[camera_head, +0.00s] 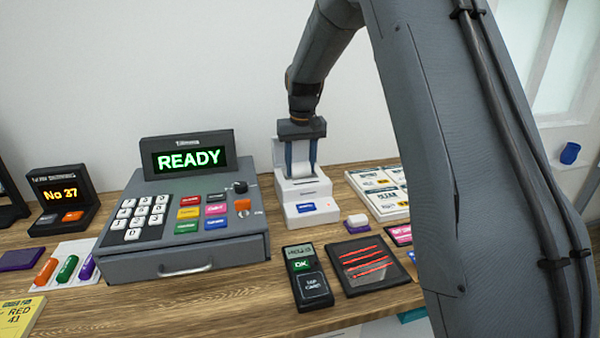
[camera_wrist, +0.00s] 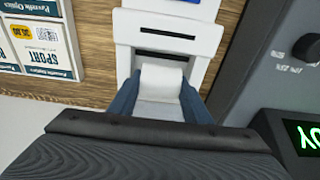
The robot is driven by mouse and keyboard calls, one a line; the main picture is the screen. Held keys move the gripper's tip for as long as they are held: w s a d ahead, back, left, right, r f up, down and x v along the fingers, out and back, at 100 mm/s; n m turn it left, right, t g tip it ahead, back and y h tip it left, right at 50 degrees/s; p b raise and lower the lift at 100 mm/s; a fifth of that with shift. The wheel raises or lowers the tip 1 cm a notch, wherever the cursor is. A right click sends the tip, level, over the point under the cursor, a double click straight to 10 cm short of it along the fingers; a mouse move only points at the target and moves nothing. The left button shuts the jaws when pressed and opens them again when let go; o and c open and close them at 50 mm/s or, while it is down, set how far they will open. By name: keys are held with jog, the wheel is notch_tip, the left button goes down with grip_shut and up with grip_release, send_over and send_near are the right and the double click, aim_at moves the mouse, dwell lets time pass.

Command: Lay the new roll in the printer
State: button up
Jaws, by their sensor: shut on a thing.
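The white printer (camera_head: 307,207) stands on the counter right of the cash register, with a blue label on its front. It also shows in the wrist view (camera_wrist: 124,28), with dark slots in its top. My gripper (camera_head: 301,172) points down at the printer's back part, with one blue finger on each side. In the wrist view, my gripper (camera_wrist: 160,84) is shut on a white paper roll (camera_wrist: 164,76). The roll is at the printer's rear opening; I cannot tell whether it touches the bottom. The roll's lower part is hidden.
The grey cash register (camera_head: 187,210), reading READY, stands close left of the printer. A tray of cards (camera_head: 382,190) is close on its right.

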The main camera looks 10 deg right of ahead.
aim_at(301, 167)
jog(key=shift+f+p, duration=0.3)
jog(key=shift+f, duration=1.05)
jog(key=shift+f, duration=0.1)
jog(key=o, duration=0.8)
jog(key=r+b, duration=0.1)
jog(key=r, duration=0.3)
jog(key=s+r+b, duration=0.1)
jog(key=r, duration=0.3)
jog(key=r+b, duration=0.1)
jog(key=r, duration=0.3)
jog(key=shift+s+r, duration=0.1)
jog(key=shift+s, duration=0.15)
